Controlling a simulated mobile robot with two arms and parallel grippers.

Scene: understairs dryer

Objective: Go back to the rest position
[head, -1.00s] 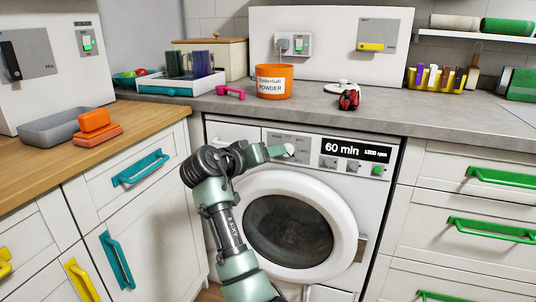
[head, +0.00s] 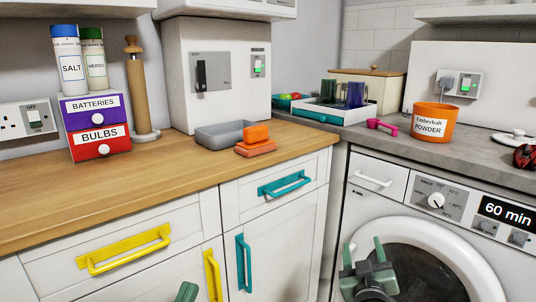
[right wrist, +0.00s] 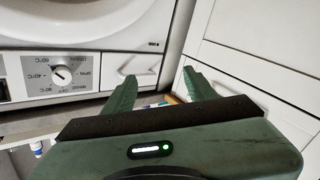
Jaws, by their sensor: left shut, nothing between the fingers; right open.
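My right gripper (head: 362,258) is in front of the dryer's round door (head: 440,265) in the head view, its two green fingers apart and empty. In the right wrist view my right gripper (right wrist: 162,95) also shows open, with nothing between the fingers. My left gripper (head: 187,291) shows only as a green tip at the bottom edge of the head view, shut, in front of the white cabinets; the rest of it is out of frame. The dryer's dial (head: 436,200) stands clear of both grippers; the dial (right wrist: 61,75) also shows upside down in the right wrist view.
The wooden counter (head: 90,215) holds a grey tray (head: 222,136) and orange sponges (head: 256,142). Yellow handles (head: 125,250) and teal handles (head: 285,184) stick out from the cabinet fronts. An orange powder tub (head: 433,125) stands on the grey worktop.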

